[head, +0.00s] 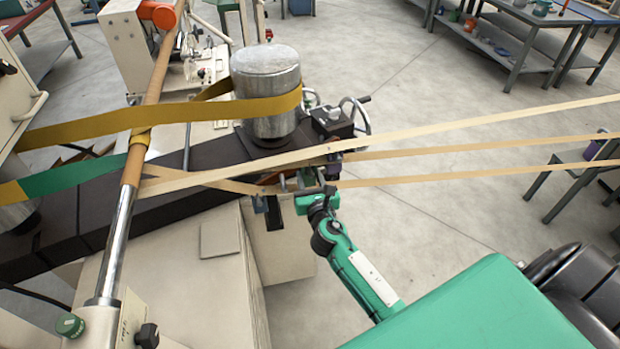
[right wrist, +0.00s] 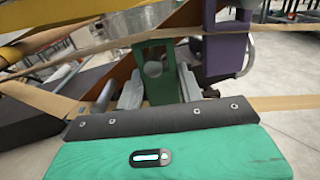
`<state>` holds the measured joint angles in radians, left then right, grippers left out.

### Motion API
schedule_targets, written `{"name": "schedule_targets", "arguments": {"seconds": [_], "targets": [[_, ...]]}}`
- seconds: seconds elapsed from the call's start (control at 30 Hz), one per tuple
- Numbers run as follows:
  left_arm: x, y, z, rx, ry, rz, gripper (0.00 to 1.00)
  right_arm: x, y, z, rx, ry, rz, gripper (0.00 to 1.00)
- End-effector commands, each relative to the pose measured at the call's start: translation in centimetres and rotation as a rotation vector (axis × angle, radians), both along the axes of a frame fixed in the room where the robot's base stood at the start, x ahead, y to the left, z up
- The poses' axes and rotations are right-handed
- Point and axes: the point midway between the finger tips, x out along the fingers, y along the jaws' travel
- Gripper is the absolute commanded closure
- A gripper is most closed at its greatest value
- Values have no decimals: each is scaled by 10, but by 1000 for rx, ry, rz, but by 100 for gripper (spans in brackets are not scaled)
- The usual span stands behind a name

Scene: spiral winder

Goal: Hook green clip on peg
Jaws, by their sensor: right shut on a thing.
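The green clip (right wrist: 159,88) is a dark green plate, upright in the middle of the right wrist view. My right gripper (right wrist: 160,85) is shut on it, with a grey finger on each side. A round grey shape (right wrist: 153,68) shows at the clip's upper part; I cannot tell whether it is a peg end. A grey rod (right wrist: 105,96) stands out left of the fingers and may be a peg. In the head view my right gripper (head: 300,183) is at the machine's right end, among the tan belts, where the clip is too small to make out. My left gripper is not in view.
A purple clip (right wrist: 229,48) stands right of the fingers. Tan belts (head: 450,146) run right from the machine. A yellow belt (head: 130,118) wraps a metal drum (head: 266,90). A handwheel (head: 357,115) is behind my gripper.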

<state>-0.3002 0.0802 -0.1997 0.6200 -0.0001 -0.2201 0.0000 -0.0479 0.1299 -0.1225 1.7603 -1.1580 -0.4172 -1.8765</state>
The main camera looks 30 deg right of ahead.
Motion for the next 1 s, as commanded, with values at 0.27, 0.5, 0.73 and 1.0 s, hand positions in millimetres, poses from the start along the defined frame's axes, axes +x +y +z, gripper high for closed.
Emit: {"name": "schedule_targets", "arguments": {"seconds": [0.27, 0.5, 0.73, 1.0], "targets": [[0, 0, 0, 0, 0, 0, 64, 0, 0, 0, 0, 0, 0, 55], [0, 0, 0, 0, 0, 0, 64, 0, 0, 0, 0, 0, 0, 37], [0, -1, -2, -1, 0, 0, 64, -5, 1, -1, 0, 0, 1, 37], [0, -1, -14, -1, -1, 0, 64, -46, 12, -4, 0, 1, 2, 37]]}}
